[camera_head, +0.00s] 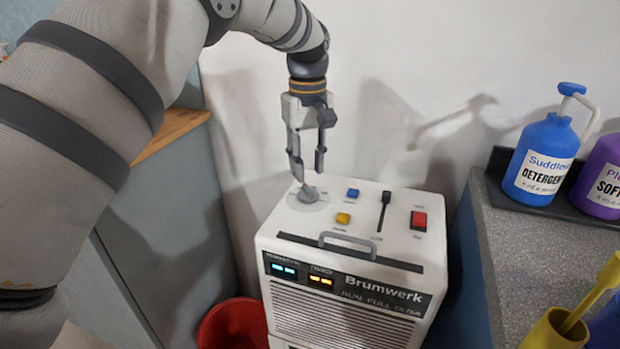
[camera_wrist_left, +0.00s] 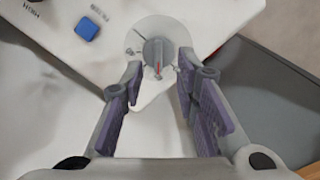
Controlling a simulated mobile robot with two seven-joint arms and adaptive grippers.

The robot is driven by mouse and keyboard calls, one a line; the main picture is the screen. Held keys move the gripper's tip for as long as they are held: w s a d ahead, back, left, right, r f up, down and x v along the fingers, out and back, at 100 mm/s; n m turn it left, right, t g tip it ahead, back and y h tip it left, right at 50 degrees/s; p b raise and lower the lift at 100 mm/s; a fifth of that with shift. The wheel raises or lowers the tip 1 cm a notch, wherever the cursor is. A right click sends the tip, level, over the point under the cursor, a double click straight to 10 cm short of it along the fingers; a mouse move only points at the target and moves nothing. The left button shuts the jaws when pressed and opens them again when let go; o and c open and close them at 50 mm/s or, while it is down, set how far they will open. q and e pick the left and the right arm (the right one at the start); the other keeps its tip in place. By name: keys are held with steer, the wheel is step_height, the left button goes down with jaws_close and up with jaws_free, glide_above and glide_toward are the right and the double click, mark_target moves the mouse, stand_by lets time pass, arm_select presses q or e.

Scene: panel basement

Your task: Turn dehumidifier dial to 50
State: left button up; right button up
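The white Brumwerk dehumidifier (camera_head: 350,235) stands against the wall. Its grey dial (camera_head: 307,194) is at the left back of the top panel. The dial also shows in the left wrist view (camera_wrist_left: 157,50), with a red pointer mark on its ridge; the scale figures are too small to read. My left gripper (camera_head: 308,174) points down just above the dial. In the left wrist view its fingers (camera_wrist_left: 160,66) are apart, one on each side of the dial knob, with visible gaps. I cannot tell their exact height over the knob. My right gripper is not in view.
The top panel also has a blue button (camera_head: 352,193), a yellow button (camera_head: 342,218), a black lever (camera_head: 384,205), a red switch (camera_head: 418,220) and a grey handle (camera_head: 347,245). A counter (camera_head: 535,255) with detergent bottles (camera_head: 541,160) is at right. A red bucket (camera_head: 233,325) stands at left.

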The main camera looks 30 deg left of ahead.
mark_target(307, 189)
arm_select(q)
step_height(307, 189, down, 5)
steer(key=shift+w+r, duration=0.1)
jaws_close()
steer(key=shift+m, duration=0.4)
steer(key=m, duration=0.3)
steer(key=shift+m, duration=0.4)
steer(key=shift+a+m+p, duration=0.1)
steer(key=shift+m+p, duration=0.2)
steer(key=shift+m, duration=2)
jaws_free()
